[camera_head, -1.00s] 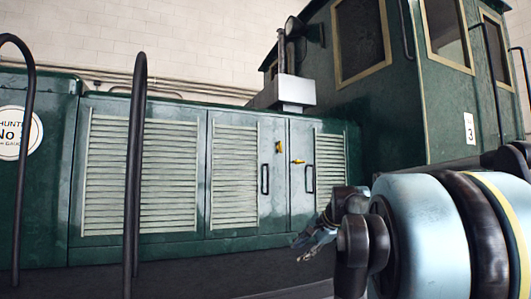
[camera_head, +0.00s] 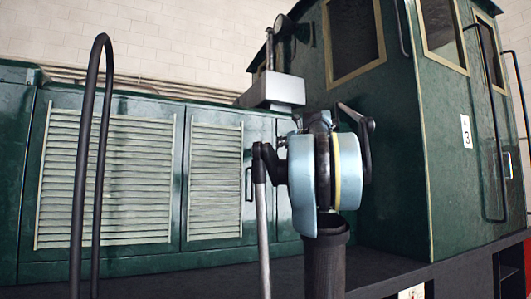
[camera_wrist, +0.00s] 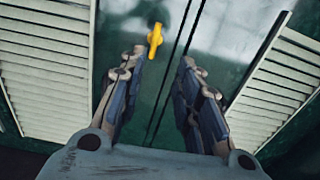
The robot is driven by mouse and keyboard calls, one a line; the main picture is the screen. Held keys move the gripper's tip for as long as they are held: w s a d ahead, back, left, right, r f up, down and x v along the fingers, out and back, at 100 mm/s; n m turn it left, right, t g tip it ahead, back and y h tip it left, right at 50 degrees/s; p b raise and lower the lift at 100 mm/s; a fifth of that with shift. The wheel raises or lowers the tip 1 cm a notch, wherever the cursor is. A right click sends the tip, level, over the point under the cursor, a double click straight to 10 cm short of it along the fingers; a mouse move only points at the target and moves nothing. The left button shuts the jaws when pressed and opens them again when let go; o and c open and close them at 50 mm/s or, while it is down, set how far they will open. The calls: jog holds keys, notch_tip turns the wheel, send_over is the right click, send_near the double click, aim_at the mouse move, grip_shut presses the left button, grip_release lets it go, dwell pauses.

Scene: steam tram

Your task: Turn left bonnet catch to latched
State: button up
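One yellow bonnet catch (camera_wrist: 155,40) shows in the wrist view on the green door, just left of the dark seam between two doors. It stands nearly upright in that picture, with its top leaning slightly right. My gripper (camera_wrist: 163,57) is open and empty. Its left fingertip is close beside the catch in the picture; I cannot tell whether they touch. The other finger is right of the seam. In the head view my arm hides the catches and my gripper, with the louvred bonnet doors (camera_head: 214,180) visible to its left.
Louvred panels (camera_wrist: 45,65) flank the doors in the wrist view. In the head view a black door handle (camera_head: 249,185) shows beside my arm. A tall black rail (camera_head: 92,165) stands at the left, and the green cab (camera_head: 400,160) rises at the right.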

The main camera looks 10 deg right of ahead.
aim_at(267, 147)
jog(key=x, duration=1)
jog(key=a+x, duration=0.1)
jog(key=x, duration=0.5)
jog(key=shift+s+f, duration=0.1)
jog(key=shift+s, duration=0.1)
grip_shut()
